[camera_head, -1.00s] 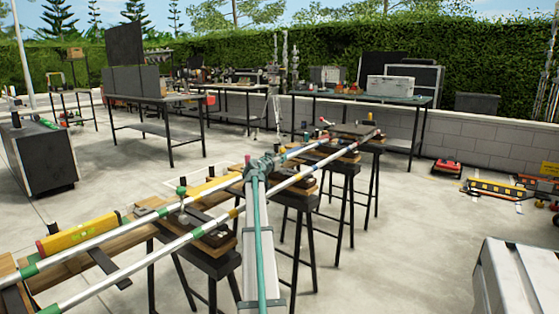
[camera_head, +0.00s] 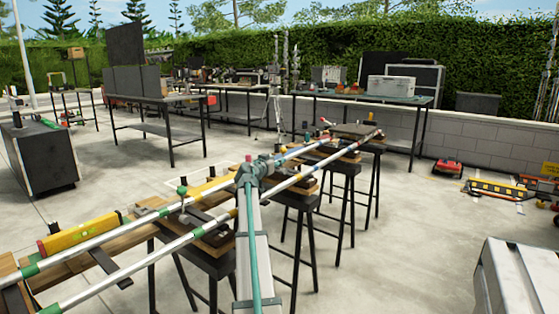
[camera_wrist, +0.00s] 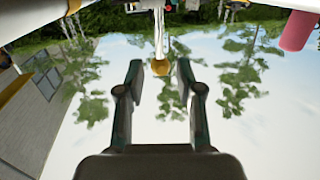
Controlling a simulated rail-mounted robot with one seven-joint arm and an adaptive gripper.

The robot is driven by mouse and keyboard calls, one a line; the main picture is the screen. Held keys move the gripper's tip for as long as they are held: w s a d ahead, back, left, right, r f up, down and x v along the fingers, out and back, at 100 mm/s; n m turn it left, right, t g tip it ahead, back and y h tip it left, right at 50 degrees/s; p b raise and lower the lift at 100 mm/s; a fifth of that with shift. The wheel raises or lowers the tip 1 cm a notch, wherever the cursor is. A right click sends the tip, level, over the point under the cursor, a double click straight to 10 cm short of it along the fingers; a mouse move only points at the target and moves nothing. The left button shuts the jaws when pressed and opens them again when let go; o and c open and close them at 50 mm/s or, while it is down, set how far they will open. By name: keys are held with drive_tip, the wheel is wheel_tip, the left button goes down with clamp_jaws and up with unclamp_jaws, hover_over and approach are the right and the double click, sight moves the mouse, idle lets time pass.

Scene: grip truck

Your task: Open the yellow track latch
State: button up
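My gripper (camera_wrist: 159,72) is open in the wrist view, with two dark fingers spread apart. A small yellow-orange rounded piece (camera_wrist: 160,67) at the end of a pale rod shows between the fingertips. I cannot tell whether it is the track latch, how far off it is, or whether anything touches it. In the head view my arm reaches up to the rails, and its end hides part of them; the fingers cannot be made out there. A yellow piece (camera_head: 211,188) lies by the far rail, left of my arm's end.
Two striped metal rails (camera_head: 120,233) run diagonally over several black stands. A yellow level (camera_head: 80,236) lies at the left. A pink-red cylinder (camera_wrist: 297,31) is at the wrist view's upper right. A white case (camera_head: 515,275) stands at the lower right. Open floor lies right of the stands.

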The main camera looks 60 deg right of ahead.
drive_tip(key=a, duration=0.6)
drive_tip(key=shift+s+a+r, duration=0.2)
drive_tip(key=shift+a+r, duration=0.05)
drive_tip(key=shift+a, duration=0.1)
